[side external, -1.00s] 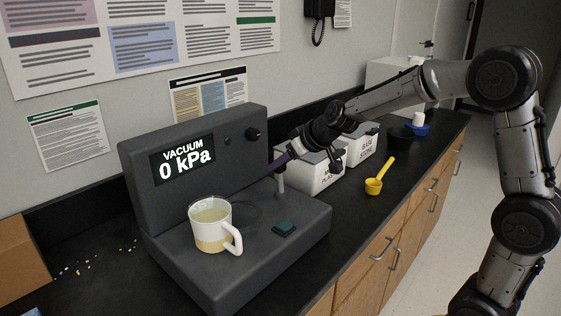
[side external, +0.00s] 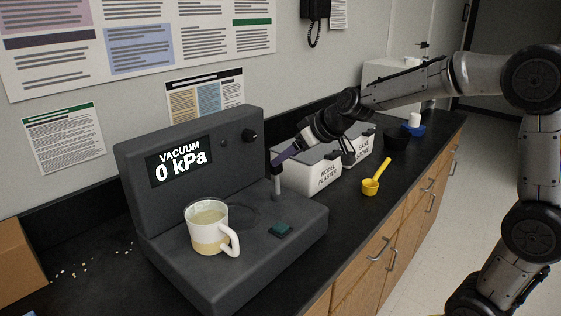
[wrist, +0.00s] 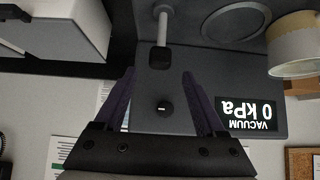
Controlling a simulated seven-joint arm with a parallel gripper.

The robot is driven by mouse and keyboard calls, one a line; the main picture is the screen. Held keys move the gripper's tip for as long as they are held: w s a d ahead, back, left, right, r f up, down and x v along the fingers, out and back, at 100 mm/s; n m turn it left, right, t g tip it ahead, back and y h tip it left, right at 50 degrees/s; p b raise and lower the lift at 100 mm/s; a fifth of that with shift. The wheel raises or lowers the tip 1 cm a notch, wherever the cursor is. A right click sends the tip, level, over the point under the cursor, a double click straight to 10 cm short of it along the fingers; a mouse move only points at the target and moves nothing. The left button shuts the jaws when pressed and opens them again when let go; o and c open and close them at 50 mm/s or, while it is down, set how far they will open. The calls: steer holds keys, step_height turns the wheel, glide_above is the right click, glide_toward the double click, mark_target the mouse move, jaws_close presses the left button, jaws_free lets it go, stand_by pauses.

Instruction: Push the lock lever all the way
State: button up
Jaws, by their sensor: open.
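The lock lever (side external: 277,188) appears to be the short grey post with a dark top, standing upright on the base of the dark grey vacuum machine (side external: 305,222). In the wrist view the lever is a pale rod with a black end (wrist: 160,58). My gripper (side external: 279,160) is open, its purple fingers near the top of the lever. In the wrist view the black end lies between and just beyond the fingertips of my gripper (wrist: 159,72). I cannot tell whether they touch. The machine's display (side external: 180,162) reads "VACUUM 0 kPa".
A cream mug (side external: 204,232) with pale contents stands on the machine base, left of a green pad (side external: 281,230). White bins (side external: 312,180) stand close behind my gripper. A yellow scoop (side external: 371,186) lies on the black counter. A cardboard box (side external: 18,258) is at far left.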

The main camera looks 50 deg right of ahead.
steer(key=v, duration=0.8)
steer(key=shift+s+r, duration=0.25)
steer(key=shift+s, duration=0.05)
